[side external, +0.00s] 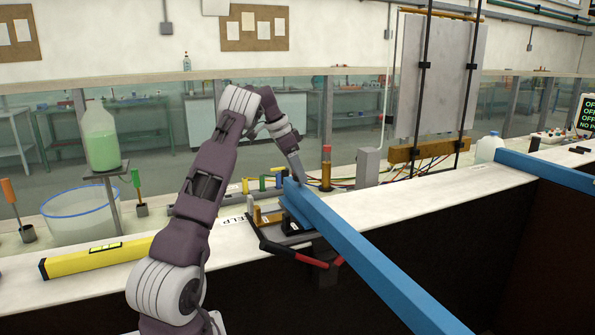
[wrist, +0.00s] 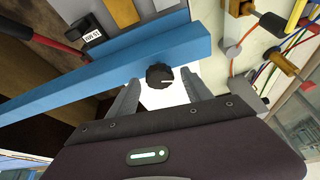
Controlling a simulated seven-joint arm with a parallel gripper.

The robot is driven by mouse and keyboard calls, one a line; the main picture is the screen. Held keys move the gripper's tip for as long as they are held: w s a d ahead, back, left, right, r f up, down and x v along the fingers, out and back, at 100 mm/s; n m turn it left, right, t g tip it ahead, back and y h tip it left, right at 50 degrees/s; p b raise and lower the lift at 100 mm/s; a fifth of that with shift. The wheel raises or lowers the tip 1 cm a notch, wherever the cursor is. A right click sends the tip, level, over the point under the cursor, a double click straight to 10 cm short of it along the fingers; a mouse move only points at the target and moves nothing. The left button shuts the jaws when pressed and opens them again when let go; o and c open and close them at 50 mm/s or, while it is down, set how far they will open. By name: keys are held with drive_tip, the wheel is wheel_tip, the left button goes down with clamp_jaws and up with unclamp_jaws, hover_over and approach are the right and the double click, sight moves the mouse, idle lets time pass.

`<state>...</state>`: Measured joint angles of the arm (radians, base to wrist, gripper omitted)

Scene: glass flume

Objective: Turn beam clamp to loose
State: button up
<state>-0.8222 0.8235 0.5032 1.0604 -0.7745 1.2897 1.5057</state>
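The blue beam (side external: 365,255) runs from the bench edge toward the lower right in the side view. It also crosses the wrist view diagonally (wrist: 60,95). A round black knob with a white pointer line (wrist: 158,75), apparently the beam clamp, shows beside the beam in the wrist view. Its pointer line points to the right. My gripper (wrist: 161,80) is open, with one finger on each side of the knob. I cannot tell whether either finger touches it. In the side view my gripper (side external: 298,180) is at the beam's near-bench end, and the knob is hidden.
A red-and-black handle (side external: 300,255) sticks out below the bench edge. A yellow level (side external: 95,257), a clear round tub (side external: 80,212) and a green-filled bottle (side external: 100,137) stand at left. Coloured cables (side external: 415,168) and a second blue beam (side external: 545,170) are at right.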

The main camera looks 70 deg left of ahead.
clamp_jaws()
drive_tip(key=shift+d+r+n+y, duration=0.15)
drive_tip(key=shift+n+y, duration=0.25)
drive_tip(key=shift+n, duration=0.7)
drive_tip(key=n+y, duration=0.1)
drive_tip(key=n, duration=0.1)
drive_tip(key=shift+n, duration=0.3)
drive_tip(key=shift+o, duration=0.7)
unclamp_jaws()
drive_tip(key=v, duration=0.6)
drive_tip(key=shift+r, duration=0.4)
